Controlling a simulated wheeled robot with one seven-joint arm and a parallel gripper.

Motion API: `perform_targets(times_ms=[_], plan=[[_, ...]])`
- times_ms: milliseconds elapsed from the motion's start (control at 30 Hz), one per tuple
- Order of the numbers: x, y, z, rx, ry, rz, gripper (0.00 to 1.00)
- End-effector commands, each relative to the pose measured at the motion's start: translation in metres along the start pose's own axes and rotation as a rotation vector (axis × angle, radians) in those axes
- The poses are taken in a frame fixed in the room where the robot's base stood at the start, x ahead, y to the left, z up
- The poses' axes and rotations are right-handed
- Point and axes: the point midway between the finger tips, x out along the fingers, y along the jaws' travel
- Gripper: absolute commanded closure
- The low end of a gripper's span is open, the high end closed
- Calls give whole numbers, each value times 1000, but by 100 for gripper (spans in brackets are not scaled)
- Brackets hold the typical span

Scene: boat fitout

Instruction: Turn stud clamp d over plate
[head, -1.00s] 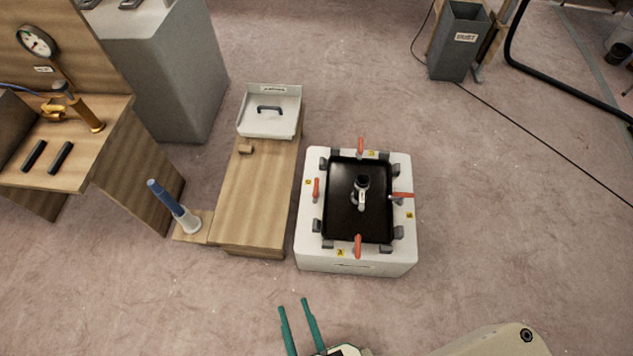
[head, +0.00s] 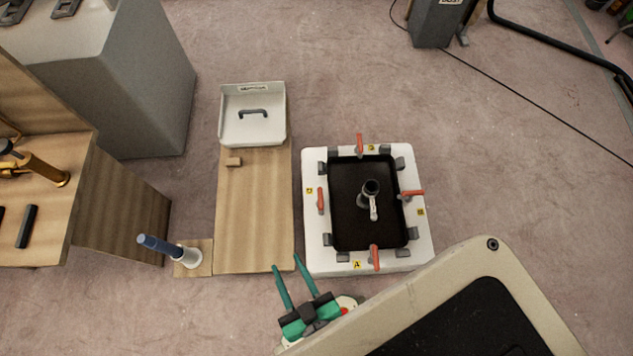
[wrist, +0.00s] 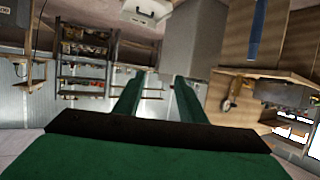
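A black plate (head: 348,236) lies on a white block (head: 315,258), with a red-handled clamp at each side. The left clamp (head: 321,201), whose small yellow tag seems to read D, has its handle along the plate's left edge. The top clamp (head: 360,145), right clamp (head: 413,193) and bottom clamp (head: 375,258) have handles pointing across their edges. My gripper (head: 285,262) has two green fingers apart with nothing between them, left of and below the block. Its fingers also show in the wrist view (wrist: 158,82), apart and pointing into the room.
A dark upright fitting with a pale lever (head: 371,196) stands mid-plate. Grey blocks (head: 409,167) line the plate's edge.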

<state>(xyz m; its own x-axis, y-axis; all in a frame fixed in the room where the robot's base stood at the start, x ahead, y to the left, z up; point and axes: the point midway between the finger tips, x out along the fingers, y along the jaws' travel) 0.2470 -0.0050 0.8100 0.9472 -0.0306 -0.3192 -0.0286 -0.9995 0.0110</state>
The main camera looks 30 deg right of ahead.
Motion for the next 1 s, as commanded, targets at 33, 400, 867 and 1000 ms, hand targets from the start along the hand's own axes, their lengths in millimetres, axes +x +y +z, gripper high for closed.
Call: perform_targets(times_ms=[33, 400, 867, 1000], plan=[[18, 3, 18, 1, -29, 15, 63], [141, 40, 150, 23, -333, 136, 63], [275, 131, 224, 102, -703, 339, 63], [298, 158, 227, 129, -795, 394, 63]])
